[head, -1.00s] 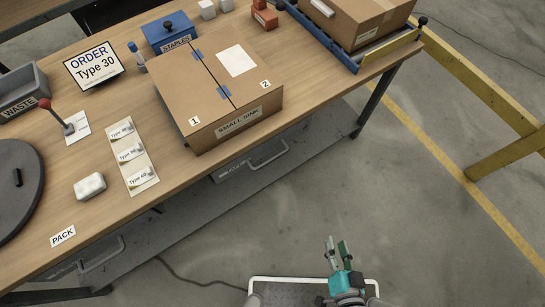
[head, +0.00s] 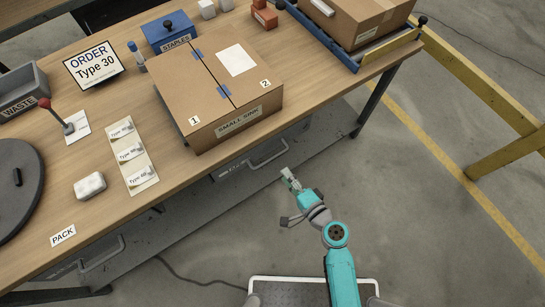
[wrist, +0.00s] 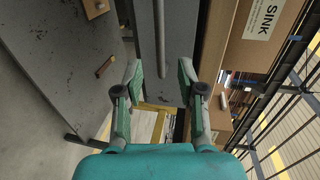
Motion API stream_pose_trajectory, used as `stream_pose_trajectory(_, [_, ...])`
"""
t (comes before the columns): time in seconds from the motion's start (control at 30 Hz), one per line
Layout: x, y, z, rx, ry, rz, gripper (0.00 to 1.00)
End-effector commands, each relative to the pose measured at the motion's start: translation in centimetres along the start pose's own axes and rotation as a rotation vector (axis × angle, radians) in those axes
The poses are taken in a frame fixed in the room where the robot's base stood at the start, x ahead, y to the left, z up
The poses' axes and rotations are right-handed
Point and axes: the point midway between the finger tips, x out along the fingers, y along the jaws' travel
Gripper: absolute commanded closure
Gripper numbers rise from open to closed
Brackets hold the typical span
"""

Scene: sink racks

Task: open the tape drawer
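A grey drawer (head: 238,168) with a bar handle (head: 268,157) is under the bench top, below the cardboard box. It looks shut. Its small label is too small to read. In the wrist view the grey drawer front (wrist: 177,60) fills the upper middle, and its long handle (wrist: 161,40) runs down the picture between my fingers. My gripper (wrist: 160,82) is open and empty, with one finger to each side of the handle's line. In the head view my gripper (head: 290,178) is just in front of the handle; I cannot tell whether it touches.
A second drawer handle (head: 100,258) is under the bench's left part. The closed cardboard box (head: 220,90) stands on the bench near the front edge. A bench leg (head: 375,100) and a yellow rail (head: 490,100) are to the right.

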Motion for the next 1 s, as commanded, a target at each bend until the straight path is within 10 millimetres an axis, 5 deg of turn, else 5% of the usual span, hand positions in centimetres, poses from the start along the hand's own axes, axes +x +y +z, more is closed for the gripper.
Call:
stream_pose_trajectory(0.5, [8.2,0.0,0.0,-0.003,0.001,0.0,0.61])
stream_pose_trajectory(1.0, [9.5,0.0,0.0,-0.002,0.002,0.001,0.61])
